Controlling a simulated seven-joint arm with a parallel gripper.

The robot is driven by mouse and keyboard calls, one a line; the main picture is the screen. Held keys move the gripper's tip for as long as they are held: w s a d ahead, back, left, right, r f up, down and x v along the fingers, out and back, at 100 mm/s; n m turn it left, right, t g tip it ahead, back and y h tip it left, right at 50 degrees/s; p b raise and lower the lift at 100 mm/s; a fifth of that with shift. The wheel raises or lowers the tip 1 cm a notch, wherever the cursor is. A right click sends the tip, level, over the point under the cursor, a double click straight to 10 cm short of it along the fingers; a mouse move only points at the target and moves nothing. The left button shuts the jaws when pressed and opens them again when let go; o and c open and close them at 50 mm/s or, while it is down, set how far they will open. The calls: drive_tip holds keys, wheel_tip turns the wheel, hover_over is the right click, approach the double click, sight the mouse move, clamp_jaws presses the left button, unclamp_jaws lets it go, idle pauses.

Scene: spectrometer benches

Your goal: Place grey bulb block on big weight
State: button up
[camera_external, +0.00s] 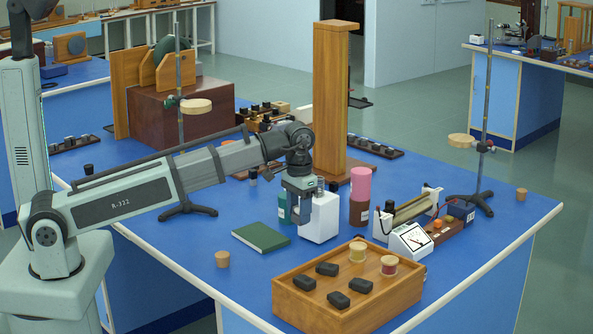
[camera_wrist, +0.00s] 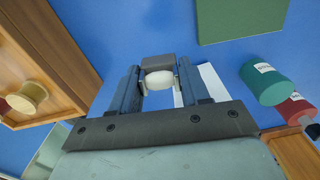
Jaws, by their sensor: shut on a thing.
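My gripper (camera_wrist: 159,72) is shut on the grey bulb block (camera_wrist: 158,61), a grey block with a white rounded bulb, seen between the two fingers in the wrist view. In the external view my gripper (camera_external: 299,212) hangs over the bench, in front of or beside a white box (camera_external: 320,222); the held block cannot be made out there. I cannot tell for certain which thing is the big weight. Small dark and metallic cylinders stand in a rack (camera_external: 375,148) at the back of the bench.
A green book (camera_external: 261,237) lies left of my gripper. A teal bottle (camera_wrist: 265,82) and a red bottle (camera_external: 360,200) stand close by. A wooden tray (camera_external: 340,318) with dark blocks and spools is in front. A meter (camera_external: 410,240) and tall wooden post (camera_external: 330,100) stand right and behind.

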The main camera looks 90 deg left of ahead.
drive_tip(key=w+d+r, duration=0.1)
drive_tip(key=w+d, duration=0.3)
drive_tip(key=w, duration=0.6)
drive_tip(key=w+d+n, duration=0.1)
drive_tip(key=w+d, duration=0.3)
drive_tip(key=w, duration=0.6)
drive_tip(key=w+d+r, duration=0.1)
drive_tip(key=w+d, duration=0.3)
drive_tip(key=w, duration=0.7)
drive_tip(key=shift+s+d+f, duration=0.1)
drive_tip(key=shift+s+f, duration=0.05)
drive_tip(key=shift+f, duration=2.1)
drive_tip(key=shift+s+d+f, duration=0.1)
drive_tip(key=shift+s+f, duration=0.05)
drive_tip(key=shift+f, duration=2.1)
drive_tip(key=shift+f, duration=0.1)
drive_tip(key=o, duration=1)
drive_tip(key=shift+o, duration=0.2)
wheel_tip(320, 180, up, 12)
